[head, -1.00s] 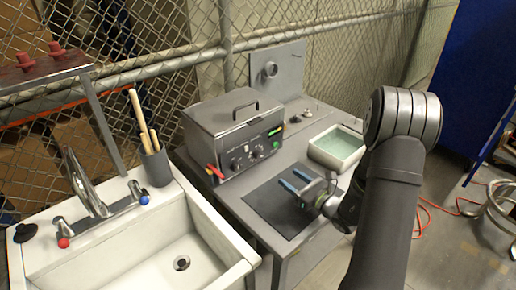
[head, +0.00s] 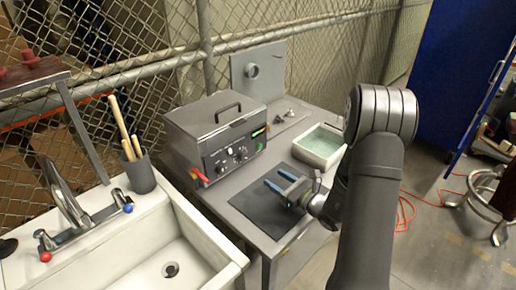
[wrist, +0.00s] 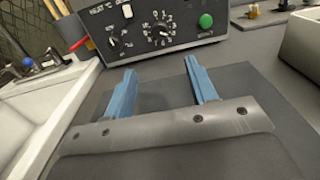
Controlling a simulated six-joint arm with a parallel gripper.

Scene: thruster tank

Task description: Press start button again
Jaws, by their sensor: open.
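The start button is likely the round green button (wrist: 206,20) on the front panel of the grey lidded machine (head: 205,125); the panel also carries black dials (wrist: 160,32). A green piece shows on the panel's right edge in the head view (head: 259,132). My gripper (head: 276,180) is open and empty, with two blue fingers pointing at the panel. In the wrist view the fingers (wrist: 160,88) are spread above the dark mat, short of the panel and apart from the button.
A dark mat (head: 262,217) lies before the machine. A tray of pale liquid (head: 320,146) stands to its right. Small metal fittings (head: 290,114) sit behind. A white sink (head: 205,252) and a cup of wooden-handled tools (head: 139,174) are at left.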

